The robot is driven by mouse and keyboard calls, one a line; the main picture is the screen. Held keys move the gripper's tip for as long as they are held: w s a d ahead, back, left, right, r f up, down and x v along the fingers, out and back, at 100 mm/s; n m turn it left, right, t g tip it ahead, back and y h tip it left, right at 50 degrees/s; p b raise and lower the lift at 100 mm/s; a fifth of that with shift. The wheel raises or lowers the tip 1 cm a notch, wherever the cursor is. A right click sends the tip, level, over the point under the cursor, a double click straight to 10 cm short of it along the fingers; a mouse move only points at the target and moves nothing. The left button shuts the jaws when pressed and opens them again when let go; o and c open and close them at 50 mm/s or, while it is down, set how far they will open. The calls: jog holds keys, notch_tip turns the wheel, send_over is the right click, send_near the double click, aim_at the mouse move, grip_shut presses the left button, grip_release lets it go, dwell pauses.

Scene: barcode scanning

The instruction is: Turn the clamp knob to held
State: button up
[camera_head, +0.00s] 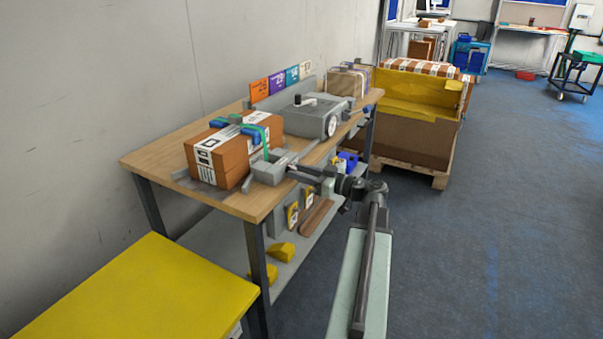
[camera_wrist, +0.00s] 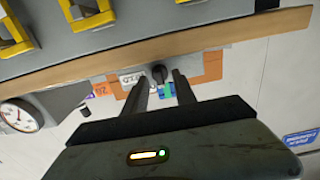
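A dark round knob (camera_wrist: 159,73) shows in the wrist view, in front of a brown box with a white label. My gripper (camera_wrist: 160,80) is open, one finger on each side of the knob in the picture. A gap shows between each finger and the knob, and I cannot tell the distance in depth. In the head view my gripper (camera_head: 262,166) is at the bench's front edge, close to the brown and white box (camera_head: 222,158). A blue and green clamp piece (camera_head: 245,127) is on the box's top. The knob is not clear in the head view.
The wooden bench (camera_head: 155,157) carries a grey device (camera_head: 305,117) with a dial (camera_head: 332,125) and coloured cards (camera_head: 280,84). Yellow parts (camera_head: 282,252) lie on the lower shelf. A yellow surface (camera_head: 140,300) is at the front left. The floor (camera_head: 480,230) to the right is clear.

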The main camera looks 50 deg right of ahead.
jog(key=shift+s, duration=0.1)
grip_shut()
jog(key=shift+d+f+m, duration=0.1)
jog(key=shift+m, duration=4.35)
jog(key=shift+f+m, duration=0.1)
jog(key=shift+m, duration=4.35)
grip_release()
